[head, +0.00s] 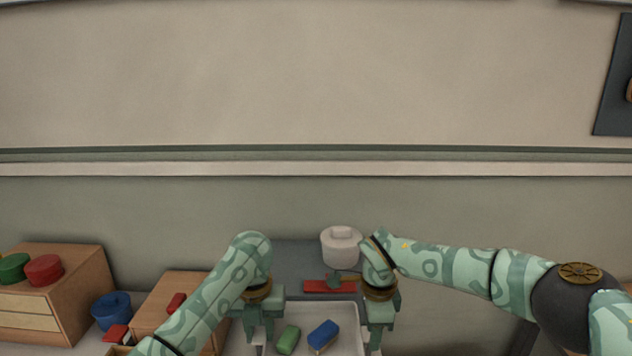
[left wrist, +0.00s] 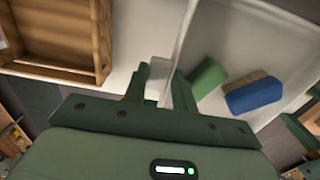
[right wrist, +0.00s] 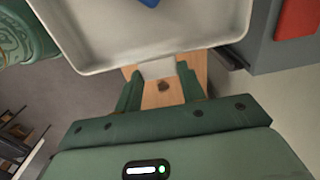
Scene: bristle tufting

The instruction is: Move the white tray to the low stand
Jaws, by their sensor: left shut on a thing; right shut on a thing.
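The white tray (head: 348,312) is at the bottom centre of the head view, with a green block (head: 287,339) and a blue block with a tan side (head: 323,334) in it. My left gripper (left wrist: 158,88) is shut on the tray's left tab. My right gripper (right wrist: 160,88) is shut on the tab at the tray's other end. The tray also shows in the right wrist view (right wrist: 105,57). A wooden piece (right wrist: 165,92) shows below the tray there; I cannot tell whether it is the low stand or whether the tray touches it.
A grey raised surface (head: 290,255) behind the tray bears a white lidded pot (head: 341,247) and a red flat piece (head: 318,286). At left are wooden boxes (head: 75,290), a blue round container (head: 111,308) and an open wooden box (left wrist: 100,45).

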